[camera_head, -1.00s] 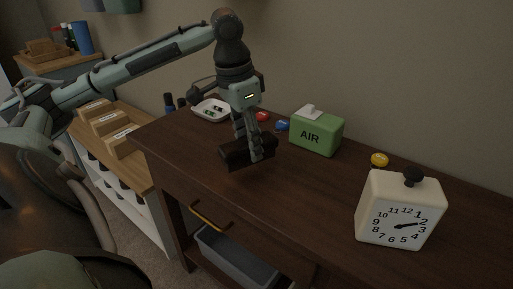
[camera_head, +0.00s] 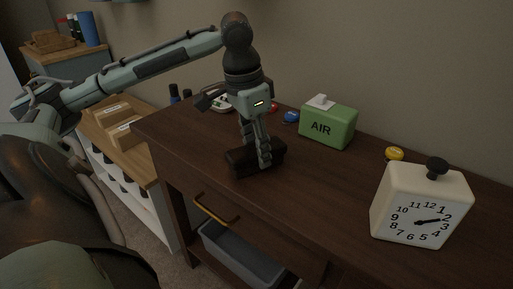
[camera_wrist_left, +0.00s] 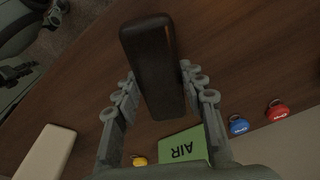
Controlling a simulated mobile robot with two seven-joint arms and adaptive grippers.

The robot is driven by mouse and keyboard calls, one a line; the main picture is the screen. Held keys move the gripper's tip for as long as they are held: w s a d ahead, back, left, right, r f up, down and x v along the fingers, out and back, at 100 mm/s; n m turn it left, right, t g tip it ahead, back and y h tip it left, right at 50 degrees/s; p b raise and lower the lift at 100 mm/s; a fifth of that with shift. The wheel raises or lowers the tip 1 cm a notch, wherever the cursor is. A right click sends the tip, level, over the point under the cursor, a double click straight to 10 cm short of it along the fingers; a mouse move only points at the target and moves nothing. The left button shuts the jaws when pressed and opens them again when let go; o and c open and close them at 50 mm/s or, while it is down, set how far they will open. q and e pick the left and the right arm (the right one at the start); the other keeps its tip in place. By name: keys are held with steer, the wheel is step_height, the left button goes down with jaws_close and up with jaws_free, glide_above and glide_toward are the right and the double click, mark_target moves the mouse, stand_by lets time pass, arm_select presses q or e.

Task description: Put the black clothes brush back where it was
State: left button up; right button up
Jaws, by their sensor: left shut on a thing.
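The black clothes brush (camera_head: 240,164) is a dark block held between the fingers of my left gripper (camera_head: 258,160) in the head view. It is low over the dark wooden table (camera_head: 190,148), near the front edge. I cannot tell whether its underside touches the top. In the left wrist view the brush (camera_wrist_left: 153,62) extends away from between the two fingers of my left gripper (camera_wrist_left: 158,104). My right gripper is not in view.
A green AIR box (camera_head: 327,128) stands behind to the right, and a white clock (camera_head: 420,205) stands further right. Red, blue (camera_head: 291,117) and yellow (camera_head: 395,153) small objects lie along the back. The table's middle is clear.

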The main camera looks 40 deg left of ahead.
mark_target(253, 148)
arm_select(q)
steer(key=shift+f, duration=0.1)
steer(key=o, duration=1.2)
steer(key=shift+r, duration=0.25)
steer(key=r, duration=0.2)
steer(key=r+p, duration=0.1)
steer(key=r, duration=0.1)
steer(key=r+p, duration=0.1)
steer(key=r, duration=0.1)
steer(key=shift+s+a+r, duration=0.1)
steer(key=shift+s+r, duration=0.25)
steer(key=shift+s, duration=0.05)
steer(key=shift+s+a+r+p, duration=0.1)
steer(key=shift+s+r+p, duration=0.15)
steer(key=shift+r, duration=1)
steer(key=shift+s+r+p, duration=0.2)
steer(key=shift+s+r, duration=0.05)
steer(key=shift+r, duration=0.95)
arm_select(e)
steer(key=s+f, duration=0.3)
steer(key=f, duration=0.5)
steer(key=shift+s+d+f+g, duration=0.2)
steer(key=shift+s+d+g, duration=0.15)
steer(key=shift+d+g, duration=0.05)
